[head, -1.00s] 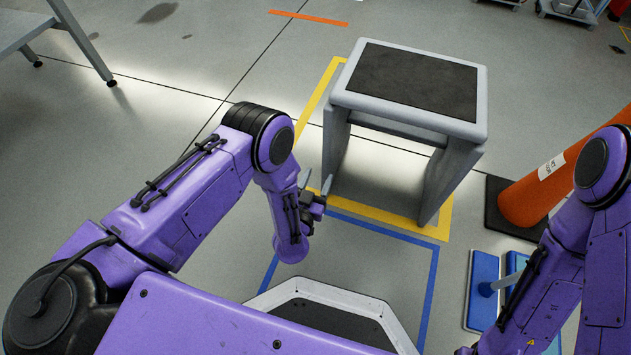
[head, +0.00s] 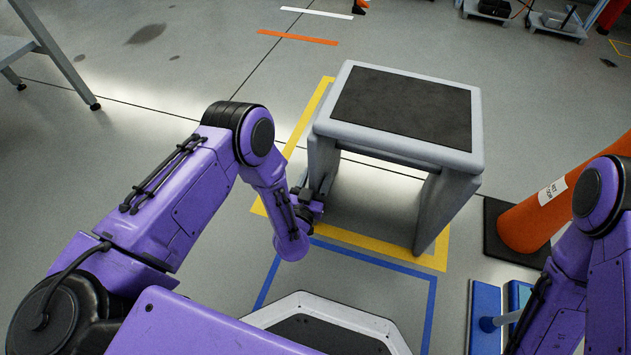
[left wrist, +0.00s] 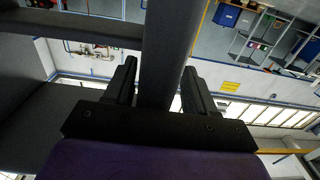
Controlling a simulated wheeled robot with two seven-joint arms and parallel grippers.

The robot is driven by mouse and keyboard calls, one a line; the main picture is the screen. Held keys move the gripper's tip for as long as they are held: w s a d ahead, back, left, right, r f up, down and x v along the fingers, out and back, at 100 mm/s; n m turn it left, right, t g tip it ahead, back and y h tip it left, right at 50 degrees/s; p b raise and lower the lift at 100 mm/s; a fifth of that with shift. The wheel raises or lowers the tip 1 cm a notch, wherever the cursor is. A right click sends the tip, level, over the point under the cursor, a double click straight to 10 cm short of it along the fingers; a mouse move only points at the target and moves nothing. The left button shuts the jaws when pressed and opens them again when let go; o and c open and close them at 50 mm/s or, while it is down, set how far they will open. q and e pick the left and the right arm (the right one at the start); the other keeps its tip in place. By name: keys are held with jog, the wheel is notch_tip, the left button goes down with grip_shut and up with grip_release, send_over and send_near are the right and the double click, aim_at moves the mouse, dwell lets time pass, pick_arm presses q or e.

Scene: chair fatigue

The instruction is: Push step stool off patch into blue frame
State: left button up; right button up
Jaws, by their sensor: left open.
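The step stool (head: 395,140) is grey with a black top pad and stands upright inside a yellow taped outline (head: 375,243) on the floor. The blue frame (head: 372,265) is taped on the floor on the near side of the yellow outline, partly hidden by my body. My left gripper (head: 314,196) is at the stool's left leg, low on its near edge. In the left wrist view the stool leg (left wrist: 172,40) runs between the two fingers of the open left gripper (left wrist: 160,88). Contact cannot be told. My right gripper is outside the view.
An orange post (head: 520,222) on a black base stands right of the stool. A blue object (head: 484,312) lies on the floor at lower right. A metal table (head: 55,50) is at upper left. Floor left of and behind the stool is clear.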

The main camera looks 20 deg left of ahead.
pick_arm(q)
jog(key=shift+d, duration=0.3)
jog(key=shift+c, duration=0.6)
jog(key=shift+d, duration=0.1)
grip_shut()
dwell(0.4)
